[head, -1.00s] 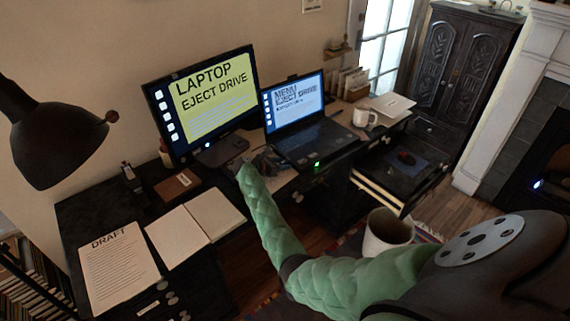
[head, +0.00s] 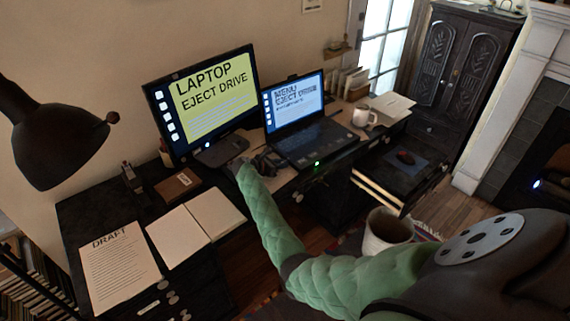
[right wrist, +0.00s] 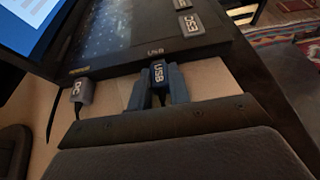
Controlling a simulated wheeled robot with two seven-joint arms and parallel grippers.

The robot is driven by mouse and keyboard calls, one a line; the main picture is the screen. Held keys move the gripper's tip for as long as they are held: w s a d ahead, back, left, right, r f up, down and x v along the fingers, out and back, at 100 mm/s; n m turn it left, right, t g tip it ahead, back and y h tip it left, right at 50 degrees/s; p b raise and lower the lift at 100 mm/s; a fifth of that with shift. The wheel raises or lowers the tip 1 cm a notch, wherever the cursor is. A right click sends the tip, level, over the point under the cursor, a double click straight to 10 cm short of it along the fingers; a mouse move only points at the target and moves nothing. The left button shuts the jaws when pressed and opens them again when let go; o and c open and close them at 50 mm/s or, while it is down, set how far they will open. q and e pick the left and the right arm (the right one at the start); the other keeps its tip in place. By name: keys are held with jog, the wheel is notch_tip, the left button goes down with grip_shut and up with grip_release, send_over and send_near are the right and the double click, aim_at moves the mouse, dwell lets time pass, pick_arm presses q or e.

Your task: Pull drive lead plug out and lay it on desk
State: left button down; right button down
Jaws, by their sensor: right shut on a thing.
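My right gripper (right wrist: 160,88) is shut on a dark blue plug marked USB (right wrist: 158,74), the drive lead plug. The plug points at the side edge of the laptop (right wrist: 130,30), below a USB label; its tip is at or very close to that edge, and I cannot tell if any of it is still in the port. In the head view the right gripper (head: 265,163) is at the left side of the laptop (head: 308,140), small and dark. The desk (right wrist: 205,78) lies under the plug. My left gripper is not in view.
A grey plug marked DC (right wrist: 82,90) sits beside the USB plug at the laptop's edge. In the head view, a monitor (head: 205,105) stands to the left, with an open notebook (head: 195,226) and a draft sheet (head: 118,265) in front. A mug (head: 363,116) stands right of the laptop.

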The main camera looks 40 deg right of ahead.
jog(key=shift+s+a+p, duration=0.15)
jog(key=shift+a+p, duration=1.15)
jog(key=shift+a, duration=1.55)
